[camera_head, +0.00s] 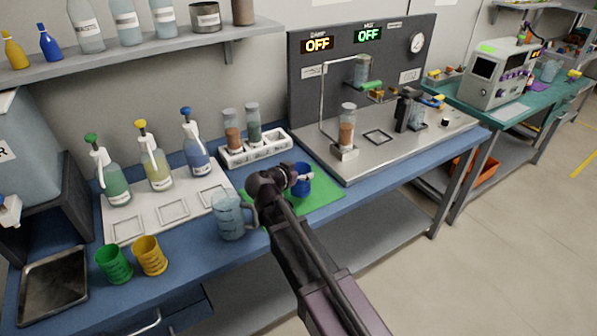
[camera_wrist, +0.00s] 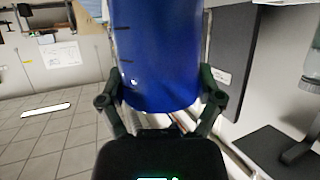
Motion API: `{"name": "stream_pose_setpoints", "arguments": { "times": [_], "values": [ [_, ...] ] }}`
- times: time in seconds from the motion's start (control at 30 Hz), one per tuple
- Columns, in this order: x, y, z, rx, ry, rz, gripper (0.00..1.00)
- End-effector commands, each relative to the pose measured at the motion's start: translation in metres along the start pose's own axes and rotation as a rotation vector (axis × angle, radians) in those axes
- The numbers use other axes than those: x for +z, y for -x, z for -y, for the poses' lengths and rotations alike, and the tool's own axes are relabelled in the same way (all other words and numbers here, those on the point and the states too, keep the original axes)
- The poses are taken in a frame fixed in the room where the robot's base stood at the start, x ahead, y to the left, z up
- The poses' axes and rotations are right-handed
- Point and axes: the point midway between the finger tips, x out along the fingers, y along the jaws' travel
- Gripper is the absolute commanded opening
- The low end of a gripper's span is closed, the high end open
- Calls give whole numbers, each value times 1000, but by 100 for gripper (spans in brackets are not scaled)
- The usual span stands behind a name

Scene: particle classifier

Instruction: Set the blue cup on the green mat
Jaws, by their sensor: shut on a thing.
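The blue cup (camera_head: 303,184) shows over the green mat (camera_head: 322,199) on the blue bench. I cannot tell whether its base touches the mat or hangs just above it. My gripper (camera_head: 289,178) comes in from the front and is shut on the cup; the arm hides part of the mat. In the wrist view the blue cup (camera_wrist: 157,50) fills the space between the two fingers of my gripper (camera_wrist: 160,92), which press on its sides.
A clear measuring jug (camera_head: 230,217) stands close left of my gripper. Green (camera_head: 114,264) and yellow (camera_head: 150,255) cups stand further left. A white rack with vials (camera_head: 255,152) is behind the mat, and a metal platform (camera_head: 410,138) lies to the right.

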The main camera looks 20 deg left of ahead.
Motion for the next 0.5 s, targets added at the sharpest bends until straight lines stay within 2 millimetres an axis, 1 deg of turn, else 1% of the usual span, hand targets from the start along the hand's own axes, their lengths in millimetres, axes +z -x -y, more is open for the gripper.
{"name": "stream_pose_setpoints", "arguments": {
  "times": [0.03, 0.2, 0.33, 0.5],
  "values": [
    [-2, -10, 10, 0, 0, 0, 27],
    [-8, -30, 26, 1, -1, 0, 27],
    [-11, -39, 33, 0, -1, 0, 27],
    [-12, -42, 36, -1, 0, 0, 27]
  ]
}}
